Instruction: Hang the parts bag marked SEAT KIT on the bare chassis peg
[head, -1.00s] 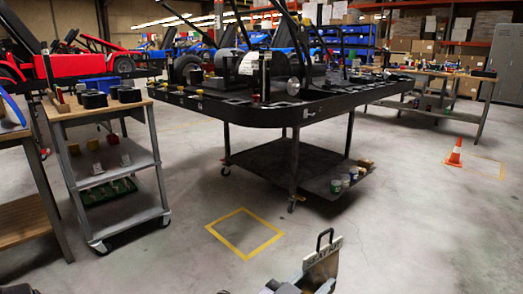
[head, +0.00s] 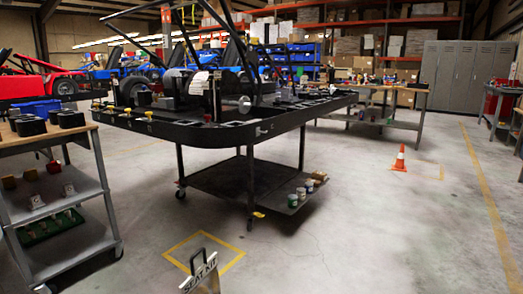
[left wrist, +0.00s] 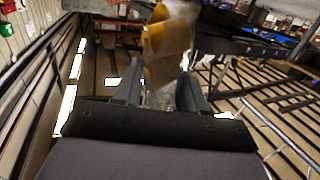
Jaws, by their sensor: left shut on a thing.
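The parts bag (head: 203,276) shows its white SEAT KIT header and dark loop handle at the bottom of the head view, tilted. In the left wrist view a clear bag with amber contents (left wrist: 168,42) is between the fingers of my left gripper (left wrist: 160,88), which is shut on it. My left gripper is out of the head view. The black kart chassis (head: 205,134) lies on a wheeled stand, beyond and above the bag, well apart from it. Small fittings line its rim, but I cannot tell which is the bare peg. My right gripper is in neither view.
A shelved cart (head: 85,218) stands at the left, with black bins on top. The stand's lower shelf (head: 225,180) holds several small cans. An orange cone (head: 399,160) is at the right. Floor around the yellow square (head: 170,253) and to the right is clear.

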